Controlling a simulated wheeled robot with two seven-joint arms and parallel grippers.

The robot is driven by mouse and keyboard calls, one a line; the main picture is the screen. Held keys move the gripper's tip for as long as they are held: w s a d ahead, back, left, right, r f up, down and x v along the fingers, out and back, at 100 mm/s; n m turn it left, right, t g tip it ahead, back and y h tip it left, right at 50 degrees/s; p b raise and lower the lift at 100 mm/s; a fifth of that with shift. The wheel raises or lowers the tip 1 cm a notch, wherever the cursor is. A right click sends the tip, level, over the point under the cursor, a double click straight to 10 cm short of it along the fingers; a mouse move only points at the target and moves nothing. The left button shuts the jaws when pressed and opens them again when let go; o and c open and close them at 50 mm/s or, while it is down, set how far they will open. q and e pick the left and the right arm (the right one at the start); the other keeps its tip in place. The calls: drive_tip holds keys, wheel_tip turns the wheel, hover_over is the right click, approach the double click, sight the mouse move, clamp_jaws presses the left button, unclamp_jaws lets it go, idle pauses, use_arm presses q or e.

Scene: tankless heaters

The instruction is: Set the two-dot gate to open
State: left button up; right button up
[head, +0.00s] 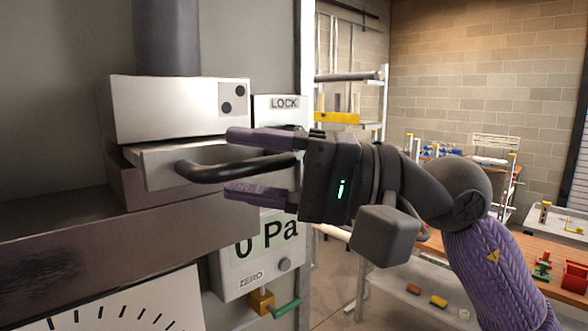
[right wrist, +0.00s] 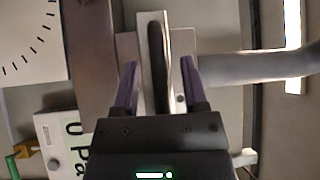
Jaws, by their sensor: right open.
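The two-dot gate has a white housing (head: 160,108) with a label of two black dots (head: 232,98) on its right end. Below the housing is a pale gate plate (head: 150,157) carrying a dark curved handle (head: 205,174). My right gripper (head: 236,163) is open, with one purple finger above the handle and one below it. In the right wrist view the handle (right wrist: 155,55) runs between the two fingers of the gripper (right wrist: 159,72), with gaps on both sides. My left gripper is not in view.
A grey pipe (head: 167,38) rises from the housing. A LOCK sign (head: 284,103) is behind my gripper. A pressure display (head: 262,245) reading 0 Pa and a dial (head: 125,310) are below. A workbench (head: 540,252) and shelving stand at the right.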

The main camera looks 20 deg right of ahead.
drive_tip(key=b+v, duration=0.5)
drive_tip(key=v, duration=0.5)
